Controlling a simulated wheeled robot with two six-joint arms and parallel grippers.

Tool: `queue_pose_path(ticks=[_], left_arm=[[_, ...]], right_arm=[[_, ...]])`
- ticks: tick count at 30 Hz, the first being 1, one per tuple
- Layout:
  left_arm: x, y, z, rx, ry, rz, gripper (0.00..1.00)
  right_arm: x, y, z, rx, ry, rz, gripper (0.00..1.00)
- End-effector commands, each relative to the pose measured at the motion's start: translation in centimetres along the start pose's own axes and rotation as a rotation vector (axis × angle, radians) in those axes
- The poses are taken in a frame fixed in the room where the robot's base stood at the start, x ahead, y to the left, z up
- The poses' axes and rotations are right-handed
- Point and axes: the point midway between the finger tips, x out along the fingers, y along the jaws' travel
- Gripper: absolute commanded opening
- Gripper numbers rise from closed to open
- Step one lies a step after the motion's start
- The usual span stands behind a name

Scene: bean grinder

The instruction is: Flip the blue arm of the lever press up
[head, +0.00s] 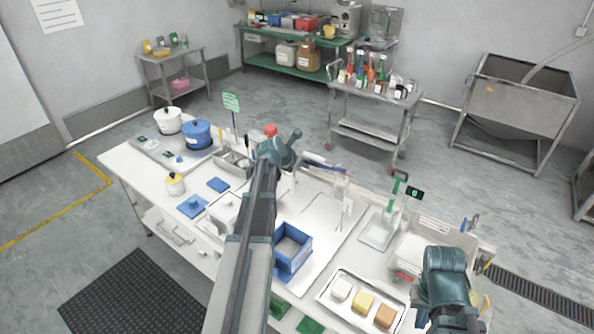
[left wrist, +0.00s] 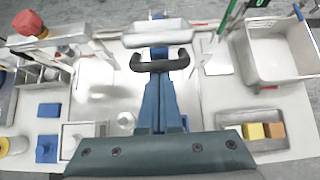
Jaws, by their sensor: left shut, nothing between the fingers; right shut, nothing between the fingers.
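The lever press's blue arm (head: 318,160) appears as a thin blue bar slanting right from just beyond my left gripper in the head view. In the left wrist view a blue part (left wrist: 158,52) shows beside the dark fingertips, below a pale plate (left wrist: 158,32). My left gripper (head: 294,148) is shut and empty, close to the bar. Its fingers (left wrist: 160,64) meet at the centre of the wrist view, and I cannot tell whether they touch the blue arm. My left arm hides part of the press. My right gripper (head: 446,275) is shut and empty at the lower right.
A blue open box (head: 292,262) sits on the table right of my left forearm. A tray (head: 337,308) with several coloured blocks lies at the front right, left of my right gripper. A white bin (head: 432,252) stands behind it. Lidded pots (head: 196,134) stand at the left.

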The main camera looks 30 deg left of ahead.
Motion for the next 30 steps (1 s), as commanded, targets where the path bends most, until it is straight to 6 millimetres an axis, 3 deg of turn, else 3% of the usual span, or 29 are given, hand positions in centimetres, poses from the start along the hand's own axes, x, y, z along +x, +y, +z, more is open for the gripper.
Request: queue_pose_path(ticks=[1,3,12,30], left_arm=[[-0.5,0.1,1.8,0.001,0.000,-0.001,0.00],[-0.5,0.1,2.9,0.001,0.000,-0.001,0.00],[-0.5,0.0,5.9,0.000,0.002,-0.001,0.00],[-0.3,0.0,6.5,0.000,0.003,0.000,0.00]], right_arm=[[-1.6,0.1,0.1,-0.001,-0.001,0.000,0.00],[-2.4,0.2,0.2,-0.002,-0.001,0.000,0.00],[-4.6,0.4,0.3,0.012,-0.002,-0.001,0.00],[-5.0,0.4,0.3,0.017,-0.002,-0.002,0.00]])
